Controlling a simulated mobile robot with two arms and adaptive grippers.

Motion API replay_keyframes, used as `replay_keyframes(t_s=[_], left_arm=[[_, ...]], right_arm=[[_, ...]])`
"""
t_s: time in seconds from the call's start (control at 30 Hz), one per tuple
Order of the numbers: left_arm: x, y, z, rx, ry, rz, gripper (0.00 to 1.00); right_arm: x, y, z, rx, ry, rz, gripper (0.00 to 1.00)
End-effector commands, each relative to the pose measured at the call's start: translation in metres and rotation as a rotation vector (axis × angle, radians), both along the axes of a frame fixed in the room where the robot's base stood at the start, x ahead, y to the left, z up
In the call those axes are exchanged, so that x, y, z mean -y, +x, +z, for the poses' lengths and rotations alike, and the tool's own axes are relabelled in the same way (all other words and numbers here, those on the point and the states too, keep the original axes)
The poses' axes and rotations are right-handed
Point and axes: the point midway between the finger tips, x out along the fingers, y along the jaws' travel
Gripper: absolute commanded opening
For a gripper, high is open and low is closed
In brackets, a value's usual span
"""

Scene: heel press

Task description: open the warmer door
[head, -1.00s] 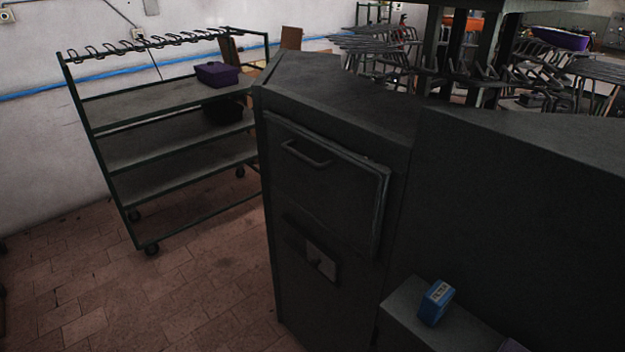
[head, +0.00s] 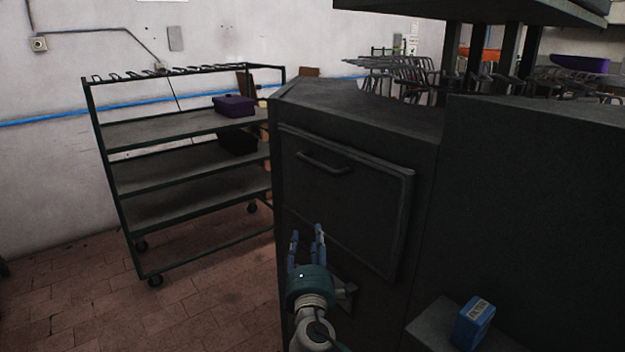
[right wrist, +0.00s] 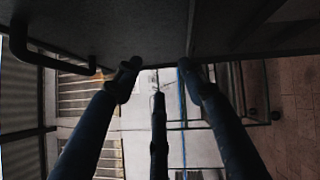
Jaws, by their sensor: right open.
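The warmer door (head: 350,205) is a dark panel on the front of a dark grey cabinet (head: 362,108). It looks closed. Its bar handle (head: 324,163) is near the top left of the door. My right gripper (head: 306,238) is in front of the door's lower left part, below the handle, fingers pointing up, open and empty. In the right wrist view the spread fingers (right wrist: 155,85) reach toward a dark surface, with the handle (right wrist: 50,55) apart from them at the left. My left gripper is not in view.
A green wheeled rack (head: 190,185) with a purple box (head: 234,106) stands left of the cabinet. A blue box (head: 473,322) sits on a low ledge (head: 430,325) at the right. Floor (head: 215,310) between rack and cabinet is clear.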

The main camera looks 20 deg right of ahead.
Motion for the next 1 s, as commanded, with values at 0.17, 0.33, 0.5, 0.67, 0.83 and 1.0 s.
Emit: replay_keyframes(t_s=[0.17, 0.33, 0.5, 0.67, 0.83, 1.0], left_arm=[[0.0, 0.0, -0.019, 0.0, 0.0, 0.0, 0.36], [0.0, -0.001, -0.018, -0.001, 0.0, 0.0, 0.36], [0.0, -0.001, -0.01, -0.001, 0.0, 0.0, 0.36], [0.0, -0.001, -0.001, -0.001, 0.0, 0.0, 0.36], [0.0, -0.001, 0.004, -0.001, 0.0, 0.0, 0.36], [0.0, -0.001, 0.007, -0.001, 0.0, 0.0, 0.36]], right_arm=[[-0.005, -0.02, 0.107, 0.211, -0.143, -0.062, 0.41], [-0.004, -0.026, 0.14, 0.267, -0.181, -0.089, 0.41], [0.004, -0.006, 0.152, 0.268, -0.183, -0.09, 0.41], [0.014, 0.021, 0.164, 0.266, -0.181, -0.089, 0.41], [0.023, 0.046, 0.173, 0.264, -0.181, -0.088, 0.41], [0.028, 0.061, 0.178, 0.265, -0.179, -0.087, 0.41]])
